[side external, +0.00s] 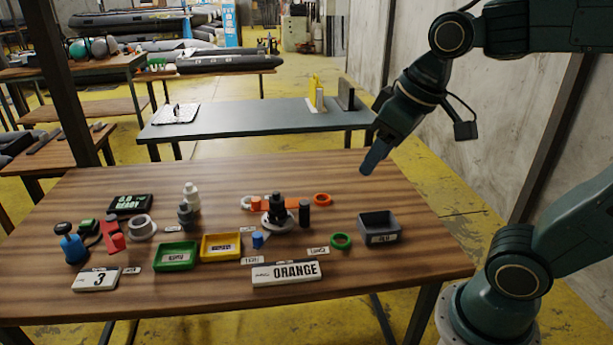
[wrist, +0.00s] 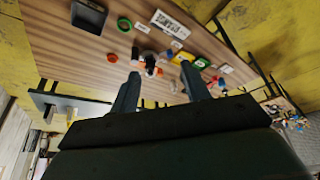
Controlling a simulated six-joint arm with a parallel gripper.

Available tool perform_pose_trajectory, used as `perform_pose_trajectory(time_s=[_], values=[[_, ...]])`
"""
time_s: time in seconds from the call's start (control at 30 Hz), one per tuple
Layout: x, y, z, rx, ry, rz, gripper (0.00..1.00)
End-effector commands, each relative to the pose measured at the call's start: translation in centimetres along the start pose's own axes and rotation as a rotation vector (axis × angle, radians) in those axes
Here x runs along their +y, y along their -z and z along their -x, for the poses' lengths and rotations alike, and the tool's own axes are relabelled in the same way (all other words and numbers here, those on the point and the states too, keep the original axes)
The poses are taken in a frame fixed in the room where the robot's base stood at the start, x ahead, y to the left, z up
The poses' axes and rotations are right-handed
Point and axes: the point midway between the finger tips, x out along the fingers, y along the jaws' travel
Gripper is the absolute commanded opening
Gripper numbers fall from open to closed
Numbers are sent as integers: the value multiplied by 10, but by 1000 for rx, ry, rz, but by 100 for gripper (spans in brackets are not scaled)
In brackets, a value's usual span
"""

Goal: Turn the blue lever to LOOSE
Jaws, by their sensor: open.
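A small blue upright piece (side external: 258,240), apparently the lever's end, shows in the side view at the front left of a black fixture (side external: 277,208) on a round grey base. Small white label plates stand in front, one to its left (side external: 253,260) and one to its right (side external: 318,250); their lettering is too small to read surely. My gripper (side external: 374,158) hangs above the back right of the table, well apart from the lever. In the wrist view my gripper (wrist: 160,88) is open with nothing between its fingers.
On the wooden table (side external: 420,235) are a grey bin (side external: 379,227), a green ring (side external: 341,241), a dark cylinder (side external: 304,213), a yellow tray (side external: 221,246), a green tray (side external: 176,256) and an ORANGE sign (side external: 287,272). The back right of the table is clear.

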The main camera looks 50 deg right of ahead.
Motion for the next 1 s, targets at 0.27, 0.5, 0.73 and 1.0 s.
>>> perform_pose_trajectory(time_s=[0.27, 0.5, 0.73, 1.0], values=[[-1, 54, -23, -77, 5, 27, 47], [-2, 96, -53, -141, 10, 48, 47], [-3, 131, -91, -201, 15, 70, 47], [-6, 165, -146, -272, 22, 95, 47]])
